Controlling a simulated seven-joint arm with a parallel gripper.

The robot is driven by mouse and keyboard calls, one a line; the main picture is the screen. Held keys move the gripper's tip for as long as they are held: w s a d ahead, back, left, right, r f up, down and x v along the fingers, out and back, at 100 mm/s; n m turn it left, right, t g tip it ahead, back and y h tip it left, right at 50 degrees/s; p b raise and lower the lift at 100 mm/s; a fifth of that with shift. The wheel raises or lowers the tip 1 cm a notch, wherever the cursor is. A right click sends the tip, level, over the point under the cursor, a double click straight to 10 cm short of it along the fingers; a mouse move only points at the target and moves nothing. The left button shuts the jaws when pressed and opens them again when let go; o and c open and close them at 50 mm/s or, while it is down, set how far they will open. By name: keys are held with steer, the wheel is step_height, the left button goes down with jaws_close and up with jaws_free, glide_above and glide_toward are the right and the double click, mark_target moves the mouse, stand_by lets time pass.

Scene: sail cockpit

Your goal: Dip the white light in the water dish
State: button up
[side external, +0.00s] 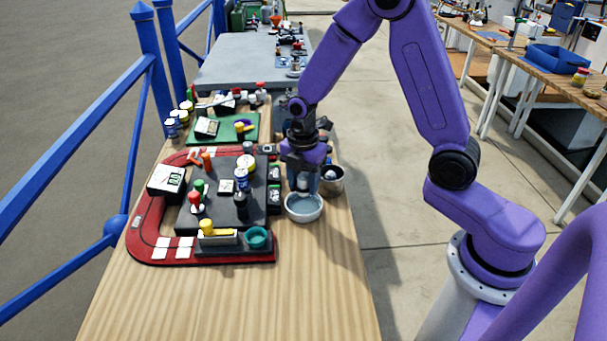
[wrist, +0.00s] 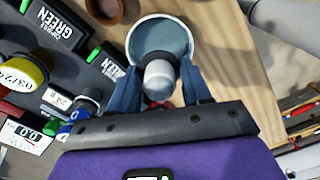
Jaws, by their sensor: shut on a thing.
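The white light (wrist: 158,80) is a short pale cylinder with a dark band. It sits between the fingers of my gripper (wrist: 160,85) in the wrist view, and the gripper is shut on it. The water dish (wrist: 160,30) is a round white bowl with blue-grey water, just past the light in that view. In the side view, my gripper (side external: 304,183) points down right over the dish (side external: 303,212). I cannot tell whether the light's lower end touches the water.
A red-edged black board (side external: 150,225) with bottles, a teal cup (side external: 257,238) and a white meter (side external: 166,179) fills the left. The front table is clear.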

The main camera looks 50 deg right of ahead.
mark_target(303, 196)
steer(key=shift+f, duration=2.4)
stand_by(0.5)
steer(key=shift+r, duration=4.5)
